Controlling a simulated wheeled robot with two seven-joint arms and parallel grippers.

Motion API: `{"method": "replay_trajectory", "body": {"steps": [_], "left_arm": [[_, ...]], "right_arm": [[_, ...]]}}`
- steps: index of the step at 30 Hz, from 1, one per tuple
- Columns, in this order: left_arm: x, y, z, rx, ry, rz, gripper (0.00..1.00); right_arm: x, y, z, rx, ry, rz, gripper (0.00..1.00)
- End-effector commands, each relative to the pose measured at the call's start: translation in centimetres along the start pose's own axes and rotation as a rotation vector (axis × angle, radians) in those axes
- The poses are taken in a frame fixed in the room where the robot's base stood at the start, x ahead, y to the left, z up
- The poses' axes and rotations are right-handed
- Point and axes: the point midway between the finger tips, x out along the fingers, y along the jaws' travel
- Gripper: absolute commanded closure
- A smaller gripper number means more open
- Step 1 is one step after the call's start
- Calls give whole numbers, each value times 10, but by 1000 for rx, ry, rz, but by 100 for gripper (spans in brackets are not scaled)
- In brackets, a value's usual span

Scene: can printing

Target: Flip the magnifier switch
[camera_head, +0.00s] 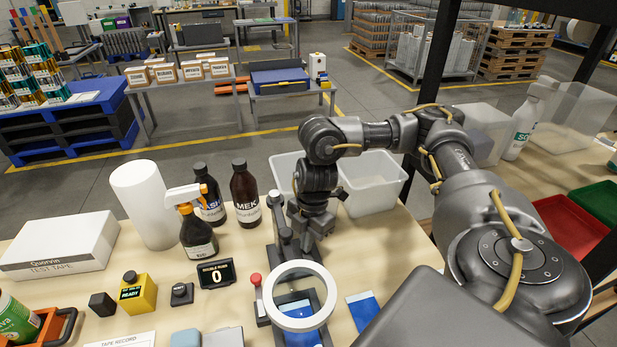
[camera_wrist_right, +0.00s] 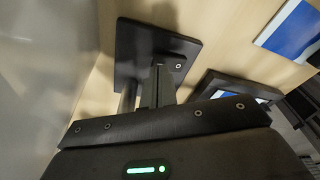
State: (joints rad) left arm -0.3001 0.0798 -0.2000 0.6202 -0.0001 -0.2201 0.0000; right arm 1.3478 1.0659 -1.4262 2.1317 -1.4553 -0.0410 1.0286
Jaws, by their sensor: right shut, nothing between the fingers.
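The magnifier shows in the head view as a white ring (camera_head: 268,300) on a dark jointed stand (camera_head: 282,232). I cannot clearly make out its switch. My right gripper (camera_head: 308,250) points down just behind the ring, close beside the stand, and partly hides the area there. In the right wrist view its fingers (camera_wrist_right: 158,72) are shut and empty, over or near a black base plate (camera_wrist_right: 135,42); I cannot tell whether they touch it. My left gripper is in neither view.
Under the ring is a dark frame (camera_head: 326,294) with a blue-and-white piece; a red-knobbed lever (camera_head: 256,280) stands left of it. A blue card (camera_head: 363,308) lies right. Bottles, including an orange-topped spray bottle (camera_head: 198,238), stand left. Clear bins (camera_head: 372,188) stand behind my gripper.

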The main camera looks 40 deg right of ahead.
Motion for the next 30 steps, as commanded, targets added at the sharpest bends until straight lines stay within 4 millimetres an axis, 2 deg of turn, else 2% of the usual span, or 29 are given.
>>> {"method": "replay_trajectory", "body": {"steps": [30], "left_arm": [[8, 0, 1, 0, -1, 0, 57]], "right_arm": [[13, 0, 2, 0, 0, 0, 100]]}}
